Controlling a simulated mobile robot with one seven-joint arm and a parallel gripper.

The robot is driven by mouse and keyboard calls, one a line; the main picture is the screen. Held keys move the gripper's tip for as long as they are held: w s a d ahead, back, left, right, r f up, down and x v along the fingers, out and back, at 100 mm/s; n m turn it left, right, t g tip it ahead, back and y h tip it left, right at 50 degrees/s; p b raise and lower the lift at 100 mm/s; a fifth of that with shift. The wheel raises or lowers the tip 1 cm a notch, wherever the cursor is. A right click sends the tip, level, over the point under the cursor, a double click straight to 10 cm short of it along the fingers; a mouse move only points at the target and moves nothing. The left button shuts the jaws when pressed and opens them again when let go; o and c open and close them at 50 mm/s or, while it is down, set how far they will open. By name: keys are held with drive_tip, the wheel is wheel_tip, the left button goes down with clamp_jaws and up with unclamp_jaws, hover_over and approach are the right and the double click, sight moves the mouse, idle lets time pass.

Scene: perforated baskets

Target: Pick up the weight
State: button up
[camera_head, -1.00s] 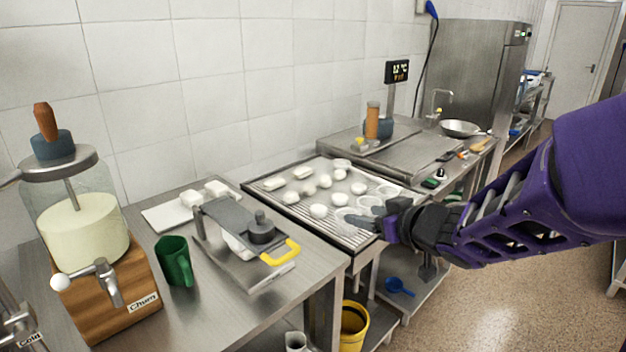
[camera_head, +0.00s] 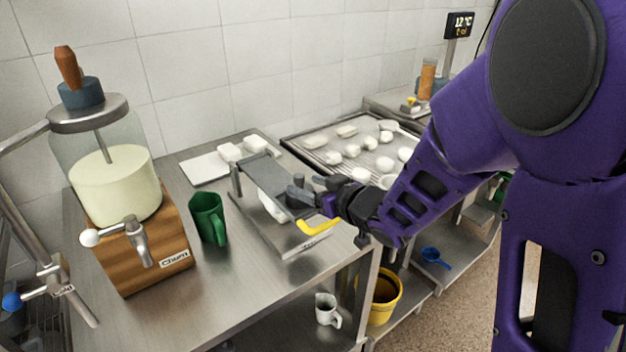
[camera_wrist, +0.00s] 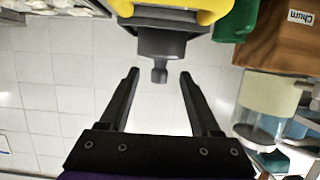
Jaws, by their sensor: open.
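The weight (camera_wrist: 160,44) is a dark grey round piece with a small knob, seen in the wrist view at top centre. It sits on the grey press (camera_head: 268,178) with the yellow handle (camera_head: 318,227). My gripper (camera_wrist: 159,75) is open. Its two fingers stand on either side of the knob in the wrist view, with clear gaps and no visible contact.
A green jug (camera_head: 208,218) and a wooden-based churn (camera_head: 160,258) stand left of the press. White blocks (camera_head: 229,153) lie on a board behind it. A rack of pale dough or cheese pieces (camera_head: 352,150) is to the right. A yellow bucket (camera_head: 385,297) is below.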

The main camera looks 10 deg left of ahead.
sight(292, 182)
drive_tip(key=shift+x, duration=3.6)
clamp_jaws()
drive_tip(key=shift+s+d+f, duration=0.1)
drive_tip(key=shift+f, duration=0.15)
drive_tip(key=shift+r, duration=0.15)
